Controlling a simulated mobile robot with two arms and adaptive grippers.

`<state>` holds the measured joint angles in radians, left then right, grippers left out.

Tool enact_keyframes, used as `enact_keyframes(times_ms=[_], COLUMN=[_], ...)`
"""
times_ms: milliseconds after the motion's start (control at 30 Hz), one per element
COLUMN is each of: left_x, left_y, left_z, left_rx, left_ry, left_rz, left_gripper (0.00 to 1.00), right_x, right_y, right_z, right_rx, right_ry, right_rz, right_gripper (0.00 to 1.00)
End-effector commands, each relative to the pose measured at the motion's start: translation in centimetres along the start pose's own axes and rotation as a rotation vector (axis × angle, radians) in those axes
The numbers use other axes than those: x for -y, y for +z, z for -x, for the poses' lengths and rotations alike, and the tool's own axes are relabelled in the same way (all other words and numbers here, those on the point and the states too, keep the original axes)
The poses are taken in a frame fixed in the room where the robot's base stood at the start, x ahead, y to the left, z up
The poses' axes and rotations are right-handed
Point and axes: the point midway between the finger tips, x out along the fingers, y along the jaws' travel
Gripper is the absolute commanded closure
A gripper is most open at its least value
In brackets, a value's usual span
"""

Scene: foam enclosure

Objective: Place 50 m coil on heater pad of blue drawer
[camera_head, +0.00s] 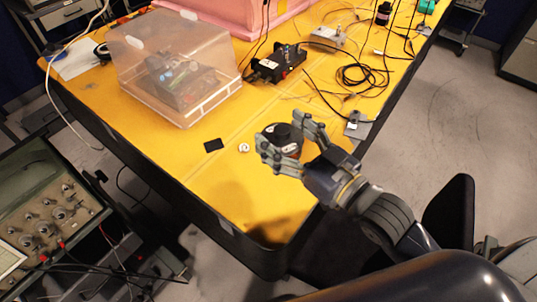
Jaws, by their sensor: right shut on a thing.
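A dark round coil (283,137) is between the fingers of my right gripper (289,141), above or on the yellow table near its front right edge. The gripper is shut on it, and its fingers hide part of the coil. I cannot tell whether the coil touches the table. I cannot make out a blue drawer or a heater pad for sure. My left gripper is not in view.
The yellow table (262,205) is bare at its near end. A clear plastic box (140,70) covers a device. A black device (277,63) and loose cables (362,76) lie farther back.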

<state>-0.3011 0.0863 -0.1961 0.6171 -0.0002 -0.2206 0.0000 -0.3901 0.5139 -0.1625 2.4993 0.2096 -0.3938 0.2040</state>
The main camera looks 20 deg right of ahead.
Motion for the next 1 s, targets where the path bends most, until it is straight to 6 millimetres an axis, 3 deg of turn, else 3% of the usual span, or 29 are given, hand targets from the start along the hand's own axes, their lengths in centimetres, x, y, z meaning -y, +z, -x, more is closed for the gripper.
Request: enact_keyframes(times_ms=[300,633,1000], left_x=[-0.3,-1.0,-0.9], left_y=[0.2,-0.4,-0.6], left_z=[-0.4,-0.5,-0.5], left_rx=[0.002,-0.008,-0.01], left_ry=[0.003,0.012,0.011], left_rz=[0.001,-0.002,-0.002], left_gripper=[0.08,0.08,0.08], right_x=[0.0,0.0,0.1], right_y=[5.1,9.0,9.8], right_z=[-0.1,-0.1,-0.1], right_rx=[0.003,0.002,-0.001], right_ry=[-0.006,-0.006,-0.007], right_rz=[-0.001,-0.001,0.0], right_gripper=[0.58,0.58,0.58])
